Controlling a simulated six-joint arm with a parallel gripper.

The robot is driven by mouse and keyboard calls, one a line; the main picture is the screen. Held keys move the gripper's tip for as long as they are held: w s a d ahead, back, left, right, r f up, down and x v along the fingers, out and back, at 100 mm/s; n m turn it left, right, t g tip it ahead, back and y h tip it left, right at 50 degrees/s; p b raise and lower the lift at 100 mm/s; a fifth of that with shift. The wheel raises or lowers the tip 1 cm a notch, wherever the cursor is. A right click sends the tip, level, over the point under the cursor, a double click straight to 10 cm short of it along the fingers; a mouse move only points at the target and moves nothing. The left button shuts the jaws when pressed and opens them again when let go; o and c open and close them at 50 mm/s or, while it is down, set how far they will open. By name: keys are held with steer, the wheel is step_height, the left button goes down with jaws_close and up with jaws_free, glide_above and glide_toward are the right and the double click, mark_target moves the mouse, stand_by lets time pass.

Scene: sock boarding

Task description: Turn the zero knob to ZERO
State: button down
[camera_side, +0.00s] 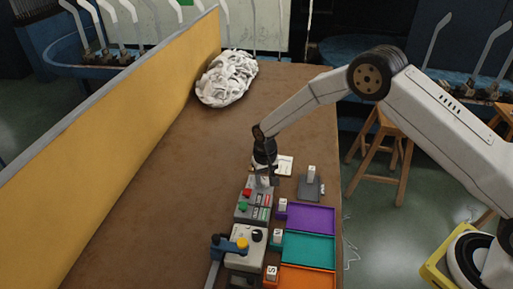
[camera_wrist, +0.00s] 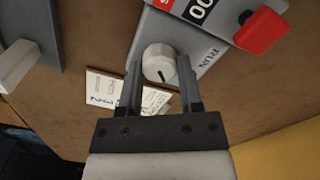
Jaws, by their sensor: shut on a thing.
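The zero knob (camera_wrist: 157,58) is a round whitish knob with a dark pointer line on its face. It sits at the end of the grey control box (camera_wrist: 200,45). The word RUN is printed on the panel beside it; I cannot see a ZERO label. My gripper (camera_wrist: 161,76) has one finger on each side of the knob and is shut on it. In the side view my gripper (camera_side: 264,176) points down at the far end of the control box (camera_side: 243,214) and largely hides the knob.
The box carries a red button (camera_wrist: 262,30) and a green button (camera_side: 241,205). A handwritten card (camera_wrist: 103,88) lies beyond it. A grey stand (camera_side: 308,189), purple (camera_side: 311,218), teal (camera_side: 309,247) and orange trays (camera_side: 308,278) are to the right. A white cloth pile (camera_side: 227,78) lies far back.

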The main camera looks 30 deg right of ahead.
mark_target(265, 179)
steer(key=shift+c, duration=1.3)
jaws_free()
steer(key=shift+r, duration=0.1)
steer(key=shift+r, duration=3.85)
